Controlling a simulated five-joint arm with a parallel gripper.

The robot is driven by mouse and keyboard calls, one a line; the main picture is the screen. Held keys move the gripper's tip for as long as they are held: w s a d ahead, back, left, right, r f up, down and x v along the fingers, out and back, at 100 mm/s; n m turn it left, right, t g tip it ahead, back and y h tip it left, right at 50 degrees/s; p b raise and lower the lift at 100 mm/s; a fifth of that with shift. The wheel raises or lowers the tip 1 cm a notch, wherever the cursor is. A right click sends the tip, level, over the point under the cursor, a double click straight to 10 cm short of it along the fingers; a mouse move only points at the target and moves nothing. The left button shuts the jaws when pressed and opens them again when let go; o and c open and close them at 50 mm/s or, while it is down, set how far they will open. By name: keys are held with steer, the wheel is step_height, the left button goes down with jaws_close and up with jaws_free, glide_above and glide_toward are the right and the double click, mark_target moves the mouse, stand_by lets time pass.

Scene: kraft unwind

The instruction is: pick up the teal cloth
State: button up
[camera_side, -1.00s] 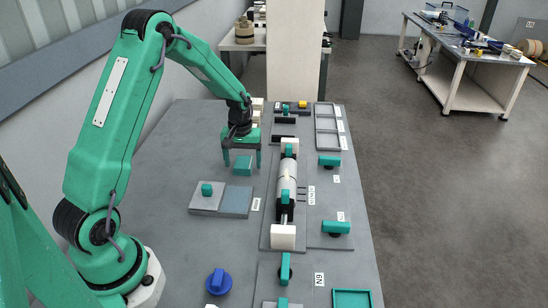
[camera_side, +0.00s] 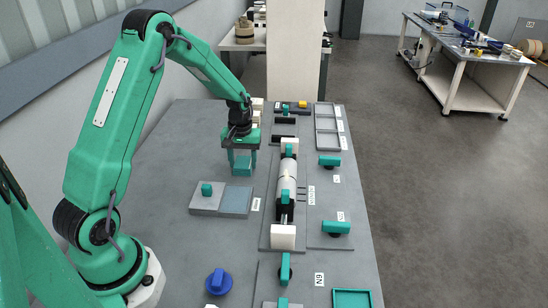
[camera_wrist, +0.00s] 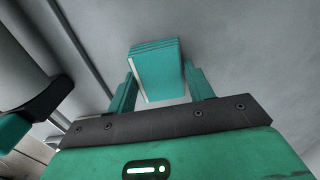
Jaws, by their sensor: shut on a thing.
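The teal cloth (camera_side: 242,169) is a folded, block-like stack on the grey table, just behind the square pads. It also shows between the fingers in the wrist view (camera_wrist: 158,72), with its layered folds at the top edge and a pale strip along its left side. My gripper (camera_side: 241,168) reaches straight down over the cloth, with a finger on either side of it. In the wrist view my gripper (camera_wrist: 163,85) is shut on the cloth. I cannot tell whether the cloth is clear of the table.
A grey pad with a teal knob (camera_side: 207,190) and a blue-grey pad (camera_side: 236,201) lie in front. A roller (camera_side: 287,183) on white end blocks stands to the right. A blue knob (camera_side: 218,281) is nearer the camera. The table's left part is clear.

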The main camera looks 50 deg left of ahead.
mark_target(243, 162)
steer(key=shift+r, duration=0.2)
steer(key=shift+r, duration=0.6)
step_height(243, 162, up, 2)
steer(key=shift+r, duration=0.2)
steer(key=s+d+r, duration=0.2)
steer(key=d+r, duration=0.5)
steer(key=d, duration=0.4)
steer(key=shift+d, duration=0.3)
steer(key=shift+o, duration=0.7)
steer(key=shift+s+a+f, duration=0.1)
steer(key=shift+s+f, duration=0.4)
steer(key=shift+s, duration=0.85)
steer(key=shift+s+a+f, duration=0.1)
steer(key=shift+s+f, duration=0.45)
steer(key=shift+s, duration=0.8)
steer(key=shift+s+a+f, duration=0.1)
steer(key=shift+s+f, duration=0.4)
steer(key=shift+s, duration=0.85)
steer(key=shift+c, duration=0.3)
steer(key=shift+f, duration=0.15)
